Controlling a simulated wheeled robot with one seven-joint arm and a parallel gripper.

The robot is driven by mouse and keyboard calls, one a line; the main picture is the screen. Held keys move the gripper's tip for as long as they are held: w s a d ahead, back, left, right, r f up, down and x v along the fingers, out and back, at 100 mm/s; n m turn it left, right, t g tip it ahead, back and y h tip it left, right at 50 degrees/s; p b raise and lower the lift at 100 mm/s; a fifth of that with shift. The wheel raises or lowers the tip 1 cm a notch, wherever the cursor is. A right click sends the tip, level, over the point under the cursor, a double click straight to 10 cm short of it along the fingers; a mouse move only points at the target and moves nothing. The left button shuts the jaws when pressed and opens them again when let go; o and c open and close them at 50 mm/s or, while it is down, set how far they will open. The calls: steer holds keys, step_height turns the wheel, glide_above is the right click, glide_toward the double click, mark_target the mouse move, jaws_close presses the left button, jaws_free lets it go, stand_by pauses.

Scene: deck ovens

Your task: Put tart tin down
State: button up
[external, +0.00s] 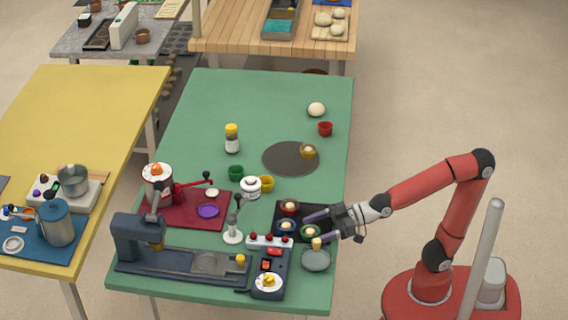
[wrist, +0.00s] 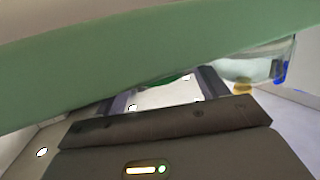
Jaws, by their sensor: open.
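Several small round tins with pale filling sit in a black tray (external: 328,211) at the table's right edge: a red one (external: 289,207), a blue one (external: 286,227) and a green one (external: 310,232). Another filled tin, brownish (external: 309,151), sits on the round dark mat (external: 284,158). I cannot tell which one is the tart tin. My gripper (external: 309,228) is open, reaching in low from the right, its fingers over the tray around the green tin. In the wrist view, a green sliver (wrist: 172,80) shows between the fingers; whether they touch it is unclear.
A glass bowl (external: 316,260) stands just in front of my gripper. A button box (external: 270,242) and a scale (external: 268,285) stand left of it. Empty red (external: 325,129), green (external: 236,173) and yellow (external: 267,184) cups stand farther back. The table's far half is mostly clear.

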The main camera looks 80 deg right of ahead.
steer(key=shift+o, duration=0.3)
steer(key=v, duration=1.2)
steer(key=shift+b, duration=0.45)
steer(key=shift+r, duration=0.1)
steer(key=shift+w, duration=0.1)
steer(key=w+a+g+b, duration=0.1)
steer(key=b, duration=0.1)
steer(key=w+r+g+h+b, duration=0.1)
steer(key=w+b, duration=0.1)
steer(key=w+a+r+g+h+b, duration=0.1)
steer(key=w+g, duration=0.1)
steer(key=shift+w+a+r+b, duration=0.15)
steer(key=shift+a+b, duration=0.15)
steer(key=shift+b, duration=0.1)
steer(key=shift+w+r+g+h+b, duration=0.45)
steer(key=shift+w+g+b, duration=0.15)
steer(key=shift+g+b, duration=0.4)
steer(key=x, duration=0.7)
steer(key=shift+w+a+f+b, duration=0.1)
steer(key=shift+w+a+b, duration=0.05)
steer(key=shift+a+b, duration=0.15)
steer(key=shift+c, duration=0.4)
